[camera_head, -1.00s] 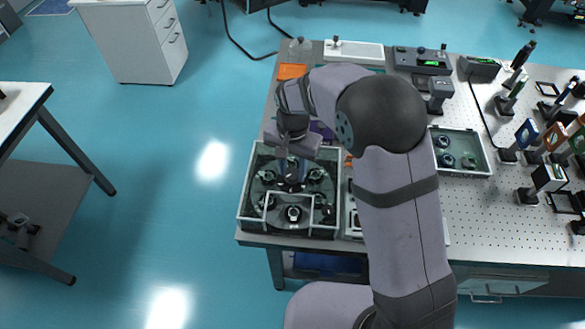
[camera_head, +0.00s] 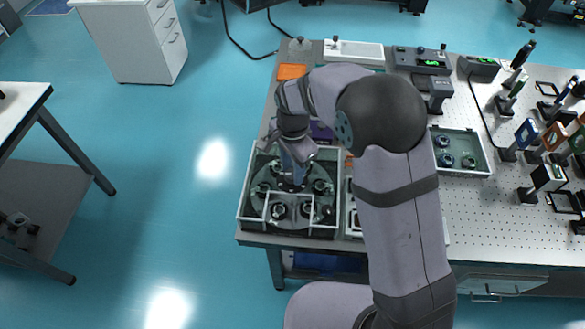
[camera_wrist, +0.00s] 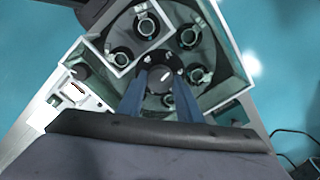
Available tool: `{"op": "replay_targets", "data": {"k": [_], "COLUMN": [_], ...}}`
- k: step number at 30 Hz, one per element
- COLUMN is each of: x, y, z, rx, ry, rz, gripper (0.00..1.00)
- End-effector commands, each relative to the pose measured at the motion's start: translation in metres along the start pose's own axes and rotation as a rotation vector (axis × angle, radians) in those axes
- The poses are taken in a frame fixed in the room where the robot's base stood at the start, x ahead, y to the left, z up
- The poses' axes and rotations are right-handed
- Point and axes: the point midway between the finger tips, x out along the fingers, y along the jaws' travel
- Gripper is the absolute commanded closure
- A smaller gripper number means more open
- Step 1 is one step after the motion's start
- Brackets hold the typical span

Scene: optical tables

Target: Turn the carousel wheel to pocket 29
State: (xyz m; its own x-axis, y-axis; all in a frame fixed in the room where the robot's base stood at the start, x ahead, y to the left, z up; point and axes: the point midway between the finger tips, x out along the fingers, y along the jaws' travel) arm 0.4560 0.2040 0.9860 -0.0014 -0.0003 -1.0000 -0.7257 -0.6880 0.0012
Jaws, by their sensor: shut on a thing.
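The carousel wheel (camera_head: 262,205) is a dark round disc with several ring-shaped pockets, inside a light-rimmed square box at the table's front left corner. In the wrist view the wheel (camera_wrist: 211,98) fills the middle, with a dark central hub (camera_wrist: 157,80). My gripper (camera_head: 294,178) points down at the hub; in the wrist view its two blue fingers (camera_wrist: 160,98) stand on either side of the hub, shut on it. Pocket numbers are too small to read. My wrist hides part of the wheel's far side in the head view.
A light frame (camera_head: 288,194) stands over the wheel's front. A tray (camera_head: 483,167) with several dark round parts lies right of my arm. Mounted optics stand farther right on the perforated table (camera_head: 480,215). Floor lies open to the left.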

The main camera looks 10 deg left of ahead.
Motion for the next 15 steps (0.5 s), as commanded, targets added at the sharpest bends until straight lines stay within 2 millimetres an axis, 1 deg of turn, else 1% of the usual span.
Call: {"op": "replay_targets", "data": {"k": [1,15], "x": [-0.0022,-0.0023], "y": [-0.0022,-0.0019], "z": [-0.0018,-0.0019], "rx": [0.023,0.257], "ry": [0.005,0.004], "rz": [-0.008,-0.008], "gripper": [1.00,1.00]}}
